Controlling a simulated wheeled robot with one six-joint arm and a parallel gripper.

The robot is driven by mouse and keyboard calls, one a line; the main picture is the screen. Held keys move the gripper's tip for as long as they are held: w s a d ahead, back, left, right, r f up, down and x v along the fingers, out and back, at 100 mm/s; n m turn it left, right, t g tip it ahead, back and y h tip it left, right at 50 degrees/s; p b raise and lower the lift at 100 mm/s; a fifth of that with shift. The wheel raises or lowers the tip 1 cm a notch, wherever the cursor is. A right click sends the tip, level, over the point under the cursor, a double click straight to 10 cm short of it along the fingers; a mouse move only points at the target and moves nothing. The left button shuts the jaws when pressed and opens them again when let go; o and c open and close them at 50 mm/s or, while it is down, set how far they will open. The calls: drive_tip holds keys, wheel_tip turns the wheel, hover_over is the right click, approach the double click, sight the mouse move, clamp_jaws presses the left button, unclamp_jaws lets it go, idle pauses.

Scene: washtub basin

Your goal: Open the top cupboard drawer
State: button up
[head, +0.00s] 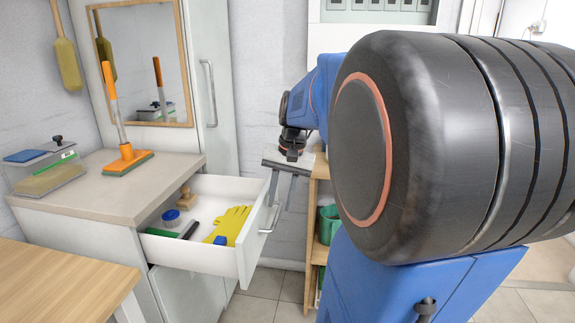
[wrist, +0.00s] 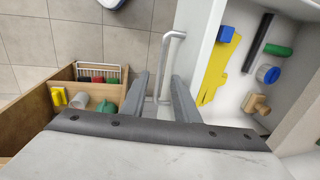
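The top drawer (head: 205,255) of the grey-topped white cupboard (head: 110,190) stands pulled well out, with its contents showing. Its metal bar handle (head: 272,219) is on the drawer front. My gripper (head: 279,204) hangs just in front of the drawer front, by the upper part of the handle. In the wrist view, the two fingers of my gripper (wrist: 162,98) are apart, with the handle (wrist: 170,65) running between them and a gap on both sides. The gripper is not closed on the bar. The drawer (wrist: 203,45) lies to the right there.
The drawer holds yellow gloves (head: 230,224), a blue-topped brush (head: 171,216) and other small items. A wooden shelf (head: 313,240) with a green container (head: 329,224) stands right of the gripper. A wooden table (head: 60,285) is front left.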

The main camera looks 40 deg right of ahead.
wheel_tip(320, 180, up, 14)
drive_tip(key=s+d, duration=0.1)
drive_tip(key=s, duration=0.1)
drive_tip(key=shift+d, duration=0.25)
drive_tip(key=shift+s, duration=0.2)
idle(0.3)
